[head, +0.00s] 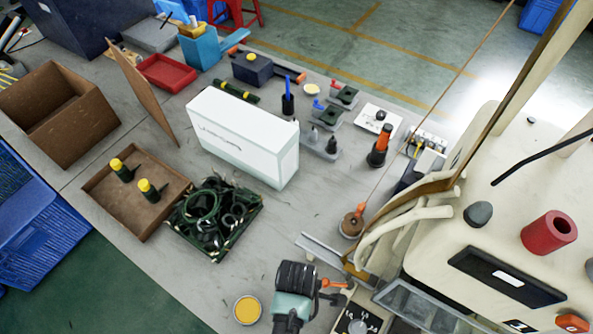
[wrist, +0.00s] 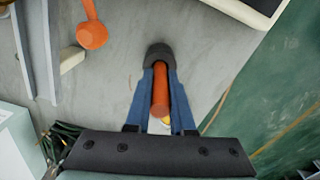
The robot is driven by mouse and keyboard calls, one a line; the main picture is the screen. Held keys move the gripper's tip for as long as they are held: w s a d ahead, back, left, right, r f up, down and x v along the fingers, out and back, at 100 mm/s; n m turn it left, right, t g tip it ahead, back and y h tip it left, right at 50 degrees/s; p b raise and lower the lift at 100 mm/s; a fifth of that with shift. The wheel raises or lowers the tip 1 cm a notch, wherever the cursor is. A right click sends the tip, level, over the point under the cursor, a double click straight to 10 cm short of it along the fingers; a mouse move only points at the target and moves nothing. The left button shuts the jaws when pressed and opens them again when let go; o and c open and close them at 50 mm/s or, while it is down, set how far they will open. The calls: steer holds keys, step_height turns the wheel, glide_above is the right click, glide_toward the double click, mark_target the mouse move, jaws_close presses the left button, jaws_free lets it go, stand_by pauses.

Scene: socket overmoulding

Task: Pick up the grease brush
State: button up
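The grease brush, as far as I can tell, is the orange-handled piece (wrist: 160,92) between my fingers in the wrist view. Its handle end points toward the camera, and a dark wider part (wrist: 158,54) shows at the fingertips. My gripper (wrist: 160,80) has its two blue fingers close along both sides of the handle, with no clear gap. I cannot tell whether the brush touches the table.
A yellow-filled tin (head: 248,310) stands left of my gripper. An orange round-ended tool (head: 333,284) lies to its right, near a metal channel (head: 318,249). A cable tray (head: 246,233) and white box (head: 243,138) lie behind. The cream machine (head: 480,255) stands at right.

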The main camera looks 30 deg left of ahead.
jaws_close()
step_height(320, 180, up, 10)
steer(key=shift+r, duration=0.1)
stand_by(0.4)
stand_by(0.5)
